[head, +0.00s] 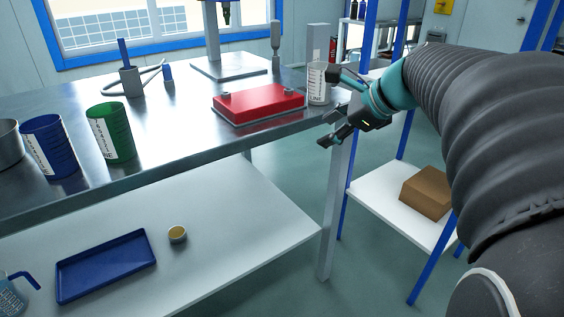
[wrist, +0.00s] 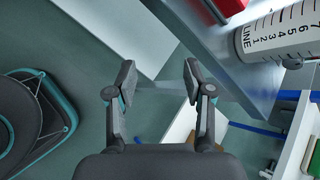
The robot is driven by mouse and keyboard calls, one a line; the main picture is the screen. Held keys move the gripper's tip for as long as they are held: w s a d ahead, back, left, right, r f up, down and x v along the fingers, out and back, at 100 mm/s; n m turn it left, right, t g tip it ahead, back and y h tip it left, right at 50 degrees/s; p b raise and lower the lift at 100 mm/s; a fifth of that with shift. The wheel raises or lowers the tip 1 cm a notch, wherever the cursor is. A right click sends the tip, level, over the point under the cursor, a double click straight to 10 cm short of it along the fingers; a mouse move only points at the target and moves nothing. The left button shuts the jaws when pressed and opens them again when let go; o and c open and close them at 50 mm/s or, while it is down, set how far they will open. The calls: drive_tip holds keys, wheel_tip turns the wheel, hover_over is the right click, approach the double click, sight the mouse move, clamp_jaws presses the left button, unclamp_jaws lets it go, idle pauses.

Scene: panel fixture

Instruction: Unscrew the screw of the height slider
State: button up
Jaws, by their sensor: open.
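A stand on the metal table has a flat base plate (head: 215,69) and an upright column (head: 212,35) that runs out of the top of the head view. A dark part (head: 225,13) hangs beside the column at the top edge. I cannot make out which part is the height slider, and its screw cannot be told apart. My gripper (head: 329,108) is at the table's right end, in front of and below the stand, with its fingers apart and nothing between them. The wrist view also shows the open gripper (wrist: 160,80) over the floor, beside the table edge.
A white graduated cup (head: 318,84) stands close to my gripper; it also shows in the wrist view (wrist: 275,36). A red block (head: 258,104) lies left of it. Green (head: 111,132) and blue (head: 50,148) cups stand left. A shelf with a brown box (head: 427,192) is right.

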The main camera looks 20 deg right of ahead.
drive_tip(key=s+a+f+n+g+h, duration=0.1)
drive_tip(key=s+a+f+n+g, duration=0.1)
drive_tip(key=s+a+f+n, duration=0.5)
drive_tip(key=shift+s+n+h+b, duration=0.4)
drive_tip(key=shift+s+n, duration=0.35)
drive_tip(key=shift+n, duration=0.35)
